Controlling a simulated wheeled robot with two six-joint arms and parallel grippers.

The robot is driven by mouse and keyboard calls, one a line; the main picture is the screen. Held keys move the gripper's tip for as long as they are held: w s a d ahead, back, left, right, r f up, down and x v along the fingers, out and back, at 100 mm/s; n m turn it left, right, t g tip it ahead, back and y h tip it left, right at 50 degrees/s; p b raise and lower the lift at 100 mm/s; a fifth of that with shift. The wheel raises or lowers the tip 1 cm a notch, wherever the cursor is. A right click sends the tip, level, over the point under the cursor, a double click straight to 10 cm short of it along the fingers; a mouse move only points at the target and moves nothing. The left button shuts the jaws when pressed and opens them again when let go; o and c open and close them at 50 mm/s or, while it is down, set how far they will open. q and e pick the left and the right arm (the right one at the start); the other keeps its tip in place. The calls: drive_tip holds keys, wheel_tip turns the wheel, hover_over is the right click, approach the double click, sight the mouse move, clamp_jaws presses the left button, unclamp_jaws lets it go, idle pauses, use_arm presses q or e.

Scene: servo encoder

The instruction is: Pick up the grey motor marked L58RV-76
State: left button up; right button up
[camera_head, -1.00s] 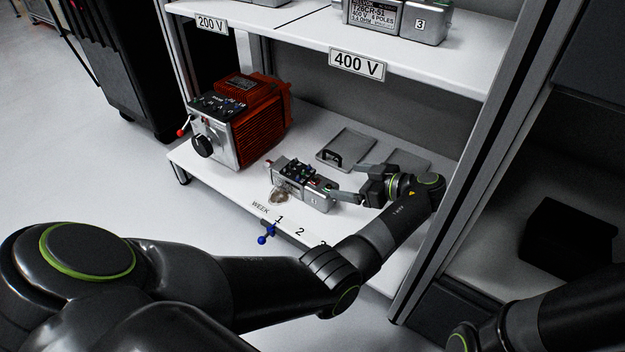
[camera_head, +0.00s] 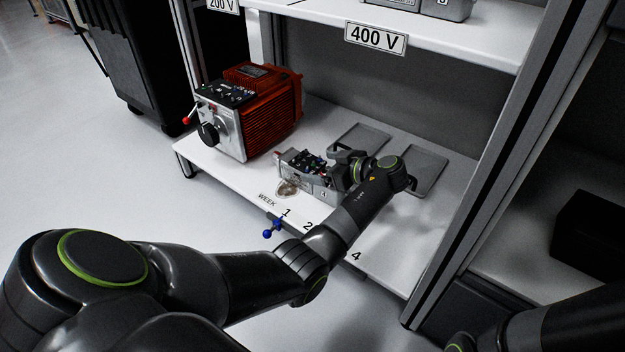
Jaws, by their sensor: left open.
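A small grey motor (camera_head: 298,161) with coloured terminals on top and a clear round part at its front sits on the lower shelf. No L58RV-76 marking is legible on it. My left gripper (camera_head: 339,166) is open at the motor's right end, partly overlapping it in view. One dark finger shows by the motor's far side; the other is hard to make out, and I cannot tell whether either touches. The motor's right end is partly hidden by the gripper. My right gripper is out of view.
A larger red and silver machine (camera_head: 248,112) stands left of the motor. Two grey trays, a rear one (camera_head: 362,136) and a right one (camera_head: 427,166), lie behind and beside my left wrist. The upper shelf (camera_head: 470,50) hangs above, and an upright post (camera_head: 500,165) stands at right.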

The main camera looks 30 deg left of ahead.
sight(316, 164)
use_arm(q)
drive_tip(key=a+f+b, duration=0.2)
drive_tip(key=shift+w+a, duration=0.3)
drive_tip(key=shift+a, duration=0.05)
drive_tip(key=shift+a+b, duration=0.3)
drive_tip(key=shift+r, duration=0.1)
clamp_jaws()
drive_tip(key=shift+w+r, duration=0.1)
drive_tip(key=shift+r, duration=0.05)
